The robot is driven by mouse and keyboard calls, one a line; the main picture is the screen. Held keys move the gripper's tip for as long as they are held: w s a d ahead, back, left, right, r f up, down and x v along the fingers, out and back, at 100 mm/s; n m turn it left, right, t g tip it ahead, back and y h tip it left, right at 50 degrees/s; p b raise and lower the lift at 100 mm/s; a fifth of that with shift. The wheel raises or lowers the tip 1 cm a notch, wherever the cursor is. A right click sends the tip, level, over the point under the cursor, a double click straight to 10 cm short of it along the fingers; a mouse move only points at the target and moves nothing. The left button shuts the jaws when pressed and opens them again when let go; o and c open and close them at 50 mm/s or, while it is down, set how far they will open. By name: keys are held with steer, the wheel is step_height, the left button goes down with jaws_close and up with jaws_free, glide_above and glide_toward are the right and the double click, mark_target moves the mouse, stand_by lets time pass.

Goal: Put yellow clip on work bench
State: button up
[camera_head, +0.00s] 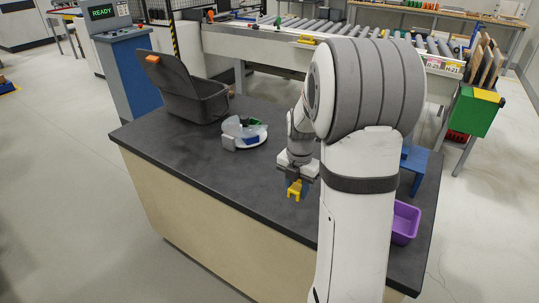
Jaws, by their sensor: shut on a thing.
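My gripper (297,180) points down over the dark work bench (180,148), near its front edge. It is shut on a small yellow clip (295,190). The clip hangs at the fingertips, close to the bench top. I cannot tell whether the clip touches the surface. My white and grey arm covers the right middle part of the bench.
A dark grey bin (200,98) stands at the bench's back left. A round light dish (243,132) with small items lies right of it. A purple bin (404,222) and a blue object (417,168) are at the right, partly behind my arm. A roller conveyor (300,33) runs behind.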

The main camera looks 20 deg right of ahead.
mark_target(294, 217)
step_height(294, 217, down, 10)
steer(key=shift+r, duration=0.15)
stand_by(0.3)
steer(key=shift+f, duration=0.25)
steer(key=o, duration=1)
steer(key=shift+r, duration=0.1)
steer(key=shift+c, duration=0.2)
step_height(294, 217, up, 12)
steer(key=shift+r, duration=0.15)
steer(key=s+a+r+m+t, duration=0.1)
steer(key=s+a+r+m, duration=0.2)
steer(key=s+a+m, duration=0.3)
steer(key=s+a+r+m+t, duration=0.1)
steer(key=s+a+r+m, duration=0.3)
steer(key=s+a+m, duration=0.3)
steer(key=s+m, duration=0.5)
steer(key=m, duration=0.7)
steer(key=shift+s+r+m+t, duration=0.15)
steer(key=shift+s+m+t, duration=0.15)
steer(key=shift+s, duration=0.1)
